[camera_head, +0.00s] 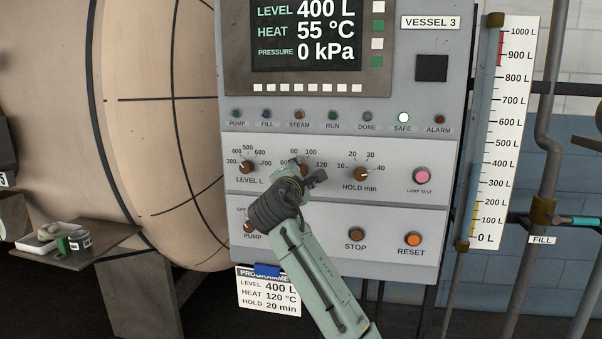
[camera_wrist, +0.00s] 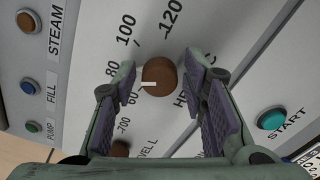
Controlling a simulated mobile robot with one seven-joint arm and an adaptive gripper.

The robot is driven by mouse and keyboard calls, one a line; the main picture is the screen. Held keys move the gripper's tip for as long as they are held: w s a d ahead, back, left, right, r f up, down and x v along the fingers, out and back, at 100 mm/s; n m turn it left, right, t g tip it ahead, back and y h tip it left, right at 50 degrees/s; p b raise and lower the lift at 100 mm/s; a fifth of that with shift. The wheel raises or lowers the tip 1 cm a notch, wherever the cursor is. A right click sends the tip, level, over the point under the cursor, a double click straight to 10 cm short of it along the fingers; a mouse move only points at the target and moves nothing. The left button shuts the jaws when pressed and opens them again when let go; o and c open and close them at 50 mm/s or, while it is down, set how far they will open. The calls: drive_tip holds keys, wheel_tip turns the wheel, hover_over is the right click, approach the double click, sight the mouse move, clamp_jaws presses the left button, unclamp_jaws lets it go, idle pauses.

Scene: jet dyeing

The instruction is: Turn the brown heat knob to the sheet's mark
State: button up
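The brown heat knob (camera_wrist: 160,76) sits on the grey panel between my fingers in the wrist view. My gripper (camera_wrist: 158,68) is open, with one finger on each side of the knob and a small gap showing on both sides. In the head view my gripper (camera_head: 308,182) covers much of the heat knob and its label. The programme sheet (camera_head: 268,298) hangs below the panel and reads level 400 L, heat 120 °C, hold 20 min.
The level knob (camera_head: 246,167) is left of the heat knob and the hold knob (camera_head: 361,174) is right. The pump knob (camera_head: 249,227) is partly behind my arm. The stop button (camera_head: 357,234) and reset button (camera_head: 414,239) lie below. The display (camera_head: 306,35) reads 55 °C.

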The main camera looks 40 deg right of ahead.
clamp_jaws()
drive_tip(key=shift+f, duration=0.15)
drive_tip(key=m, duration=1.9)
drive_tip(key=shift+w+a+f+b, duration=0.15)
drive_tip(key=shift+f+b, duration=0.1)
drive_tip(key=shift+b, duration=0.15)
drive_tip(key=shift+m, duration=0.5)
drive_tip(key=shift+o, duration=1.5)
unclamp_jaws()
drive_tip(key=shift+r, duration=0.1)
